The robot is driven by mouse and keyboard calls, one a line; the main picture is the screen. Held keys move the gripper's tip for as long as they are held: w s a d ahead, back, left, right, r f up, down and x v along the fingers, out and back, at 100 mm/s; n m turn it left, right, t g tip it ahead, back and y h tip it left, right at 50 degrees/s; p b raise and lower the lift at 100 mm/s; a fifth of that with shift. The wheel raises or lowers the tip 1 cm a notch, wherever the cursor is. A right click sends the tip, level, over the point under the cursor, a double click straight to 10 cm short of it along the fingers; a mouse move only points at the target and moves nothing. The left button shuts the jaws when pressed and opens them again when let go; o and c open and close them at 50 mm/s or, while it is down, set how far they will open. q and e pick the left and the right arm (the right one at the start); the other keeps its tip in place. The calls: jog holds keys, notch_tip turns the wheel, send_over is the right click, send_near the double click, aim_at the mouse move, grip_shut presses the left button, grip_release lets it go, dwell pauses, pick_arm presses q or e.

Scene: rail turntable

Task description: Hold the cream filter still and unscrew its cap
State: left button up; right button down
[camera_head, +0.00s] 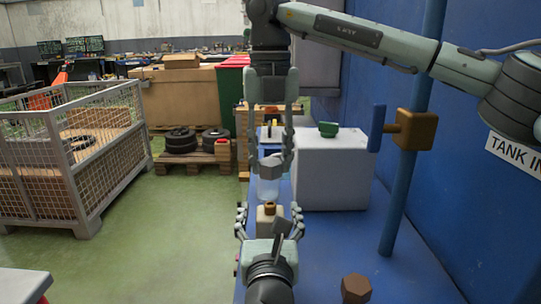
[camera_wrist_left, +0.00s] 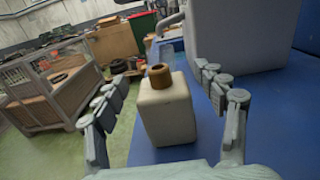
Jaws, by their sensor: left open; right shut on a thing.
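The cream filter (camera_head: 268,220) is a blocky, upright body with a brown round cap (camera_head: 269,208) on top. It stands on the blue surface and shows larger in the left wrist view (camera_wrist_left: 166,110), with its brown cap (camera_wrist_left: 160,75). My left gripper (camera_head: 268,226) is open, its fingers on both sides of the filter with gaps visible in the wrist view. My right gripper (camera_head: 272,160) points down above and beyond the filter. It is shut on a dark grey faceted piece (camera_head: 270,168). A pale translucent part (camera_head: 268,190) shows just below; I cannot tell whether they are joined.
A white box (camera_head: 330,175) with a green bowl (camera_head: 328,129) stands at the right. A blue post (camera_head: 400,190) carries a brown block (camera_head: 415,129). A brown hexagonal piece (camera_head: 356,288) lies on the blue surface (camera_head: 335,245), which is clear around it.

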pick_arm(q)
jog(key=s, duration=1.1)
jog(key=shift+s, duration=0.3)
jog(key=shift+w, duration=0.1)
jog(key=w, duration=1.2)
pick_arm(e)
jog(key=shift+f, duration=1.1)
pick_arm(q)
jog(key=shift+s, duration=0.15)
pick_arm(e)
jog(key=shift+s, duration=0.1)
